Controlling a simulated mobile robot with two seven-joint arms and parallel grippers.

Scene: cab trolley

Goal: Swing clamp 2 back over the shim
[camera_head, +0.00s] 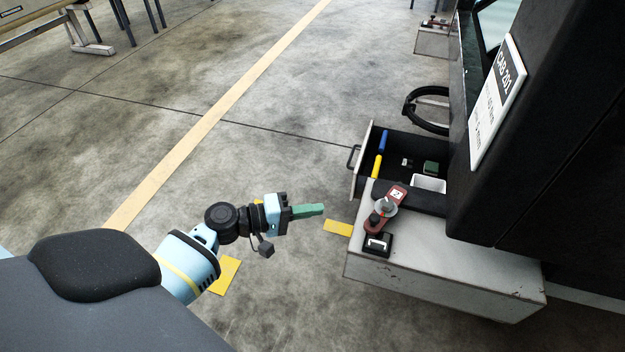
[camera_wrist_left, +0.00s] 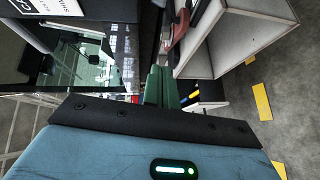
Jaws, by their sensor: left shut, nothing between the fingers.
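Clamp 2 (camera_head: 376,222) is a dark red swing clamp with a white number label and a round grey disc. It sits on the near end of the light grey step box, beside a black bracket (camera_head: 378,244). Its labelled end lies by the dark bar (camera_head: 425,201) that comes out from the cab. I cannot make out the shim for certain. My left gripper (camera_head: 322,209) has green fingers, shut and empty, left of the clamp and apart from it. In the left wrist view the shut fingers (camera_wrist_left: 160,86) point toward a reddish part at the top. My right gripper is not in view.
An open drawer (camera_head: 367,160) behind the clamp holds a blue and a yellow tool, a green block and a white tray. The black cab (camera_head: 560,130) with its sign stands on the right. A similar clamp (camera_head: 435,22) is far back.

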